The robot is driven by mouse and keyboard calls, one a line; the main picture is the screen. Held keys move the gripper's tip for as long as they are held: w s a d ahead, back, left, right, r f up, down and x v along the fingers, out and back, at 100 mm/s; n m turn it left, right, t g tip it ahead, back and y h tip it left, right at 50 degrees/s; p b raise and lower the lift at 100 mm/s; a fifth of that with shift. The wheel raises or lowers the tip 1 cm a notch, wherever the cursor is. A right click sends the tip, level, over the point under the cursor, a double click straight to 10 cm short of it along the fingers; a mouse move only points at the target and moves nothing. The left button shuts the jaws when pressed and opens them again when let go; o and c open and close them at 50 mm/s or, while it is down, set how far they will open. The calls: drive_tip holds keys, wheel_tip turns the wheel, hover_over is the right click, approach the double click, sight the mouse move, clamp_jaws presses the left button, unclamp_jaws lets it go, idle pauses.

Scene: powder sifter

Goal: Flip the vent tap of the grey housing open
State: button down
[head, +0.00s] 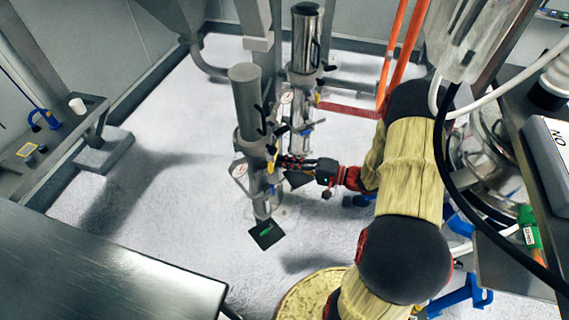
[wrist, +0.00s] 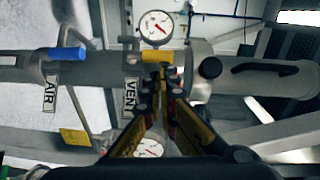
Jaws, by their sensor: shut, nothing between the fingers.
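The grey housing (head: 247,95) stands upright left of my gripper in the head view. In the wrist view the grey housing (wrist: 110,68) runs sideways across the picture. A yellow tap handle (wrist: 151,57) sits on it beside the VENT label (wrist: 130,98), just beyond my fingertips. A blue tap handle (wrist: 66,54) is farther left, by the AIR label (wrist: 50,92). My gripper (wrist: 162,76) is shut and empty, its tips close to the yellow handle; I cannot tell whether they touch. In the head view my gripper (head: 284,162) reaches the housing from the right.
A chrome housing (head: 306,40) stands just behind the grey one. A pressure gauge (wrist: 155,27) is right beside the yellow handle. A black handle (wrist: 265,68) is farther right. Orange pipes (head: 397,45) rise behind my arm.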

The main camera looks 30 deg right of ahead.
drive_tip(key=shift+a+r+n+g+b, duration=0.25)
drive_tip(key=shift+a+n+g+b, duration=0.15)
drive_tip(key=shift+n, duration=0.2)
drive_tip(key=s+a+n+g+h+b, duration=0.1)
drive_tip(key=a+n+h+b, duration=0.6)
drive_tip(key=b, duration=1.7)
drive_tip(key=shift+s+a+f+n+h+b, duration=0.3)
drive_tip(key=shift+n+h, duration=0.7)
drive_tip(key=shift+h, duration=0.4)
drive_tip(key=shift+w, duration=0.1)
